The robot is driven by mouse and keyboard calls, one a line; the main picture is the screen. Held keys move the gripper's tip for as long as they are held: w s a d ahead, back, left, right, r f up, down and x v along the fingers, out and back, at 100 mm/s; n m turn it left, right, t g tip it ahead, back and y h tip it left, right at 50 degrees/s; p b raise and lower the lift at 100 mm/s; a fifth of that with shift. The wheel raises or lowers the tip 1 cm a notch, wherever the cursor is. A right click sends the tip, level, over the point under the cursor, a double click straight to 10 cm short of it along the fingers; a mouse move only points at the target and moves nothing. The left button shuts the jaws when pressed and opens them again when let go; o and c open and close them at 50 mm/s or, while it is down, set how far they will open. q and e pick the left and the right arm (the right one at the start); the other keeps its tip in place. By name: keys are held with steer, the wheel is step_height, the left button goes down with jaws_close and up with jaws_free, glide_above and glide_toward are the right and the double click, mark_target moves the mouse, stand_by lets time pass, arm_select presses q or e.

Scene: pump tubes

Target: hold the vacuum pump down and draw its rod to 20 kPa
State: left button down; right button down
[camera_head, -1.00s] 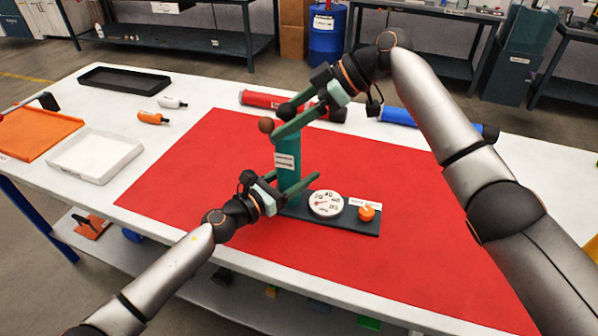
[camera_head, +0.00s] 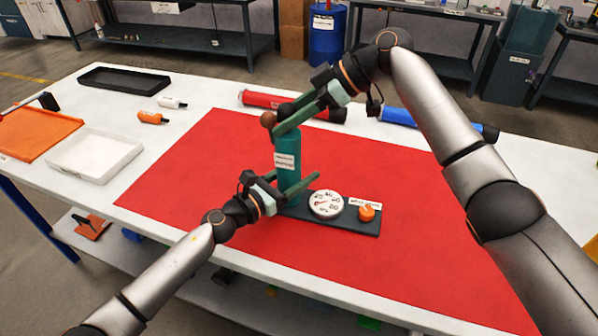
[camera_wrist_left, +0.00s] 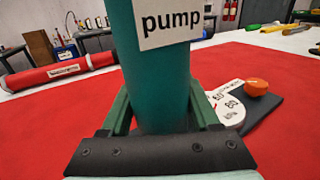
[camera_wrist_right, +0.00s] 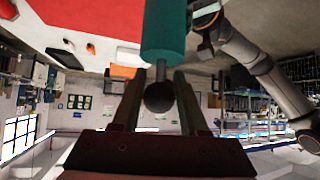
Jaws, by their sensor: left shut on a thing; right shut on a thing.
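The teal vacuum pump (camera_head: 287,165) stands upright on a dark base (camera_head: 345,222) on the red mat. My left gripper (camera_head: 306,184) is shut around the lower barrel, below the "pump" label (camera_wrist_left: 168,22). My right gripper (camera_head: 279,122) is shut at the top of the pump. In the right wrist view, a short grey rod (camera_wrist_right: 161,70) joins the barrel to a dark ball (camera_wrist_right: 160,97) between the fingers. A brown ball (camera_head: 268,118) shows beside the right fingertips in the head view. The white round gauge (camera_head: 326,203) has a red needle; its exact reading is too small to tell.
An orange knob (camera_head: 366,212) sits on the base beside the gauge. A red tube (camera_head: 262,98) and a blue tube (camera_head: 400,117) lie at the back. A white tray (camera_head: 95,156), orange tray (camera_head: 38,132) and black tray (camera_head: 122,79) are left. The front red mat (camera_head: 380,275) is clear.

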steer(key=shift+r, duration=0.2)
arm_select(q)
steer(key=shift+f, duration=0.1)
arm_select(e)
steer(key=shift+r, duration=0.9)
steer(key=shift+f, duration=0.3)
steer(key=shift+c, duration=1.2)
jaws_free()
steer(key=v, duration=0.8)
